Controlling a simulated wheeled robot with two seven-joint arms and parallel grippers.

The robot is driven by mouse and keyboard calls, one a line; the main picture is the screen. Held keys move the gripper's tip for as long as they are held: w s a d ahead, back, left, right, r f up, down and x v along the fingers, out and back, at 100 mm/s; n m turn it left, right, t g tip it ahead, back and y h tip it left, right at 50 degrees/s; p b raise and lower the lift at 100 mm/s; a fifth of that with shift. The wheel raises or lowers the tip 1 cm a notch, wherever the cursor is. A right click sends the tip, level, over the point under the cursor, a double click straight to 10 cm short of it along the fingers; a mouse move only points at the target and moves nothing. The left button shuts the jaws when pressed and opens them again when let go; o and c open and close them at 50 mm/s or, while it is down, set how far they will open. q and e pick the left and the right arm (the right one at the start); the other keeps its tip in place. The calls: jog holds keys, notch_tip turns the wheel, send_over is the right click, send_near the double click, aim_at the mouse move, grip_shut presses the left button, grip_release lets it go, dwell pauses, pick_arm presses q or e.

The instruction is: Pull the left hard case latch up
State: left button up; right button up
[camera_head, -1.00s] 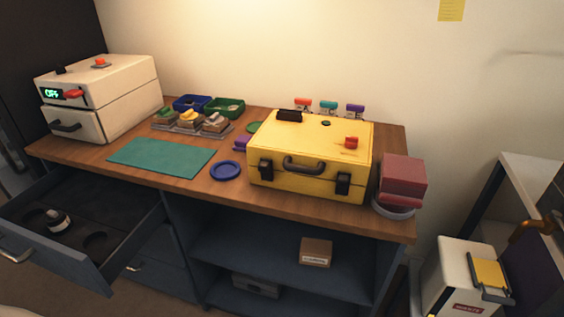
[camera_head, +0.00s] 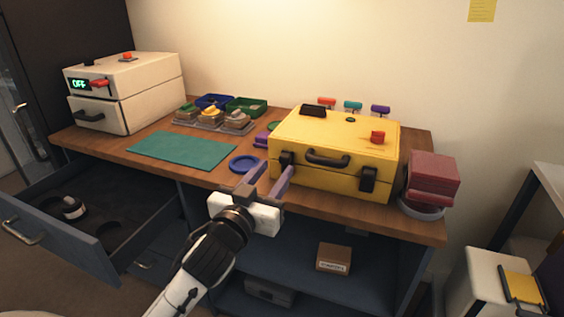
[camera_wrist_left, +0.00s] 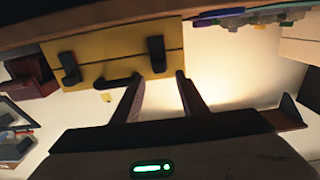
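The yellow hard case (camera_head: 335,140) stands shut on the right part of the worktop. Its black left latch (camera_head: 287,164) is on the front face, left of the carry handle (camera_head: 327,159). The right latch (camera_head: 368,179) is to the right of the handle. My left gripper (camera_head: 272,174) is open and empty, in front of the case near the left latch, and appears apart from it. In the left wrist view the scene is upside down; the left latch (camera_wrist_left: 156,53) lies beyond the gap between the open fingers (camera_wrist_left: 158,82). My right gripper is not in view.
A blue ring (camera_head: 244,164) and a green mat (camera_head: 182,149) lie left of the case. A red block stack (camera_head: 432,178) stands to its right. An open drawer (camera_head: 100,225) juts out at lower left.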

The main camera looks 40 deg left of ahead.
aim_at(283, 160)
pick_arm(q)
jog(key=x, duration=0.5)
jog(key=shift+w+f, duration=0.1)
jog(key=shift+w, duration=0.2)
grip_shut()
